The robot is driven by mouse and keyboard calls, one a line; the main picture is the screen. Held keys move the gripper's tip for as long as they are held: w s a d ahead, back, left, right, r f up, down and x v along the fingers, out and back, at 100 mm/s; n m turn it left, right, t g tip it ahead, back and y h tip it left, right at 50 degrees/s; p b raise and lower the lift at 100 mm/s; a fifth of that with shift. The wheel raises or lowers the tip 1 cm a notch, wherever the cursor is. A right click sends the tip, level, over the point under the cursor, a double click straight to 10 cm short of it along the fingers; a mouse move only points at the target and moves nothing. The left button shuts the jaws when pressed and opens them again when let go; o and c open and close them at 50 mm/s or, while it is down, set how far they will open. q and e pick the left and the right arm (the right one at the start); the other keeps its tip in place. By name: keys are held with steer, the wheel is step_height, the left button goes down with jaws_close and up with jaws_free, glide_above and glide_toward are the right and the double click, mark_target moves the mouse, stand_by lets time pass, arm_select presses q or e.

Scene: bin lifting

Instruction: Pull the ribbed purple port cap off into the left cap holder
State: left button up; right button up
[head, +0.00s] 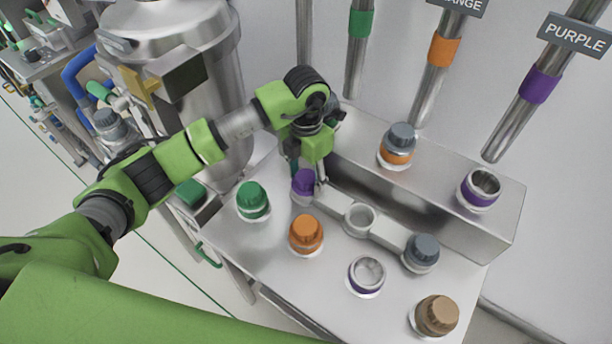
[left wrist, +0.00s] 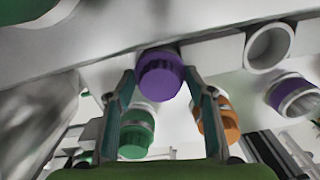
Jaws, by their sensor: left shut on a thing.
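The ribbed purple cap (head: 304,182) is between the fingers of my left gripper (head: 307,168), which is shut on it. It is at the left end of the holder bar, over or in the left cap holder (head: 299,197); I cannot tell if it is fully seated. In the left wrist view the purple cap (left wrist: 160,75) shows between both fingertips. The front port with a purple band (head: 366,277) stands open, without a cap. Another purple-banded port (head: 481,188) on the raised ledge is also open. My right gripper is not in view.
The middle cap holder (head: 359,220) is empty; a grey cap (head: 421,252) sits at the right one. Green (head: 253,200), orange (head: 306,234) and brown (head: 436,315) capped ports stand on the front. A grey-capped orange-banded port (head: 397,146) is on the ledge.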

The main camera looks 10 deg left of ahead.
arm_select(q)
steer(key=shift+f, duration=0.1)
stand_by(0.7)
steer(key=o, duration=1.4)
step_height(320, 180, up, 12)
